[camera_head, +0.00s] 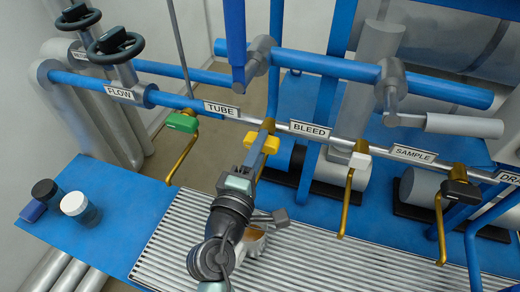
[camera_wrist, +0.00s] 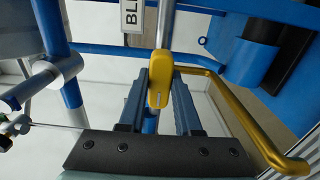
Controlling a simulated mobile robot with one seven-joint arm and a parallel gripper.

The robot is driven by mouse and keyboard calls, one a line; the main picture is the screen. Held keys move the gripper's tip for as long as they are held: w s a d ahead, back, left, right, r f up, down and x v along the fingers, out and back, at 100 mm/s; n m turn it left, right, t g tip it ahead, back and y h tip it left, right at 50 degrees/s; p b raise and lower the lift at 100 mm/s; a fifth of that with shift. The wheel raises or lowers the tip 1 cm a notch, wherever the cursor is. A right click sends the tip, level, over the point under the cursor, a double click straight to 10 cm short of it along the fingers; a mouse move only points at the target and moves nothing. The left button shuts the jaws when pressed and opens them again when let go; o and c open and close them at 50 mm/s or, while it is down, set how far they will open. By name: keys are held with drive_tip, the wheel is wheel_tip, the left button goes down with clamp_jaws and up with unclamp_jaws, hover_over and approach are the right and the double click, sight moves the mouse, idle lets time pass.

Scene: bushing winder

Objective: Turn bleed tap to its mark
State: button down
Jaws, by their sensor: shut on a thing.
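The tap with the yellow handle (camera_head: 271,144) sits on the pipe just left of the BLEED label (camera_head: 310,131). Its yellow handle (camera_wrist: 160,75) fills the gap between my fingers in the wrist view. My gripper (camera_head: 261,152) is shut on this handle, one finger on each side; in the wrist view my gripper (camera_wrist: 158,95) points along it. A brass outlet pipe (camera_wrist: 235,110) bends down at the right of the handle there. The BLEED label is partly cut off in the wrist view (camera_wrist: 132,14). I cannot make out a mark for the tap.
A green tap (camera_head: 182,122) stands to the left, a white tap (camera_head: 360,160) and a black tap (camera_head: 461,190) to the right, each with a brass spout. Blue pipes cross above.

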idle(0.6)
drive_tip(key=c, duration=0.6)
unclamp_jaws()
drive_tip(key=shift+s, duration=0.1)
drive_tip(key=b+v, duration=0.1)
drive_tip(key=v, duration=1.1)
drive_tip(key=shift+s, duration=0.4)
drive_tip(key=shift+a, duration=0.15)
